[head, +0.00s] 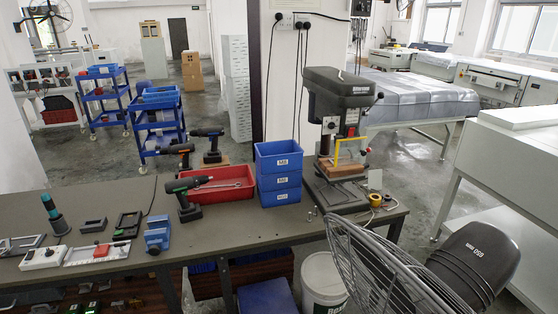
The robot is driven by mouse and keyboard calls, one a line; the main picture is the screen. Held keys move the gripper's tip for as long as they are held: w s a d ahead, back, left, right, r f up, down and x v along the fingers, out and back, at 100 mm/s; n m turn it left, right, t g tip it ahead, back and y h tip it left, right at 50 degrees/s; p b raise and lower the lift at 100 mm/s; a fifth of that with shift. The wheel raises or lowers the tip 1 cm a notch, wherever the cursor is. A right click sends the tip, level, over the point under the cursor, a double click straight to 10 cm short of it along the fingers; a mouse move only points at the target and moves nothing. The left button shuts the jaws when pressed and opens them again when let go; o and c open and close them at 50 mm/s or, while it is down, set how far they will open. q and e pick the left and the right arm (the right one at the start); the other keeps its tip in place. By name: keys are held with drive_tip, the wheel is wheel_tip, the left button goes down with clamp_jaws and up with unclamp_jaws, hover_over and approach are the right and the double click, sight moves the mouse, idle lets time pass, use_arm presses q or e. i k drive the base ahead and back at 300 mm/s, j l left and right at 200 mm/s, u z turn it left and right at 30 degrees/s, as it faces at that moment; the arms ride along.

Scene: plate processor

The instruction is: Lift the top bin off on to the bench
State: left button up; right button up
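A stack of blue bins stands upright on the bench (250,222), left of the drill press. The top bin (279,163) is open-topped, with a white label on its front, and sits on the middle bin (272,182). The bottom bin (270,198) rests on the bench top. Neither of my grippers shows in the head view, and nothing is touching the stack.
A red tray (225,193) with a wrench lies just left of the bins. Cordless drills (184,202) stand around it. The drill press (338,110) is close on the right. A fan (385,265) blocks the front right. Bare bench lies in front of the bins.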

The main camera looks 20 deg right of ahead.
sight(284, 155)
drive_tip(key=i+j, duration=0.3)
drive_tip(key=i, duration=0.15)
drive_tip(key=i+j+u, duration=0.1)
drive_tip(key=i+j, duration=0.15)
drive_tip(key=i, duration=0.15)
